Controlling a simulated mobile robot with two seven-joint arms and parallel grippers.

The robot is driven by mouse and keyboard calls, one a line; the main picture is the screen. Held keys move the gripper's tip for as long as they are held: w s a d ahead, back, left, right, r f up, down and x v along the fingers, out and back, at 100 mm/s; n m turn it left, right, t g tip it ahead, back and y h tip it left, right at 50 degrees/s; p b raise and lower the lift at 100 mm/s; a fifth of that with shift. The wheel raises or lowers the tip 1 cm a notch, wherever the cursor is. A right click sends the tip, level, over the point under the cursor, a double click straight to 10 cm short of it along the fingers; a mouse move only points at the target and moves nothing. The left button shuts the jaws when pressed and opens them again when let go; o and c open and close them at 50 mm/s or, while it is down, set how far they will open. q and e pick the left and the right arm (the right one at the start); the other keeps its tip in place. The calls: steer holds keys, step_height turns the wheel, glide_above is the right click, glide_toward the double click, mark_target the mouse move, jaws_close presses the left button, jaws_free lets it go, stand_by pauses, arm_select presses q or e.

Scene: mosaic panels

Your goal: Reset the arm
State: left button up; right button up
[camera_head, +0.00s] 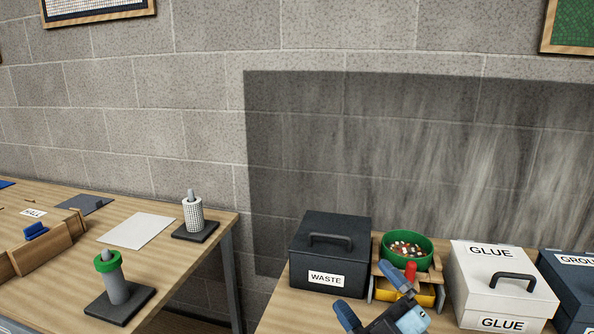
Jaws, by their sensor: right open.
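My right gripper (371,297) shows at the bottom, right of the middle. Its two blue-tipped fingers are spread apart, with nothing seen between them. The rest of my right arm is out of the picture. My left gripper is not in view.
A green bowl of coloured pieces (407,262) sits on the stand. A white GLUE box (484,269) and a dark box (572,280) stand to the right. The left table (173,262) holds two posts with rolls (193,214) (117,287). A gap separates the tables.

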steer(key=s+d+f+m+g+h, duration=0.3)
steer(key=s+d+f+m+h, duration=0.1)
steer(key=d+f+m+h, duration=0.3)
steer(key=s+d+f+m+g+h, duration=0.2)
steer(key=s+d+f+m+h, duration=0.25)
steer(key=f+m+h, duration=0.35)
steer(key=s+d+f+m+g+y, duration=0.1)
steer(key=s+d+f+g, duration=0.1)
steer(key=s+f+g, duration=0.5)
steer(key=s+d+f+m+g, duration=0.1)
steer(key=s+d+f+g, duration=0.15)
steer(key=s, duration=0.75)
steer(key=w+a+f+n+t+y+p, duration=0.1)
steer(key=w+a+f+t+y+p, duration=0.2)
steer(key=w+a+f+t+p, duration=0.2)
steer(key=w+a+t+p, duration=0.1)
steer(key=a+t+p, duration=0.1)
steer(key=p, duration=0.1)
steer(key=shift+a+f+p, duration=0.3)
steer(key=shift+p, duration=0.1)
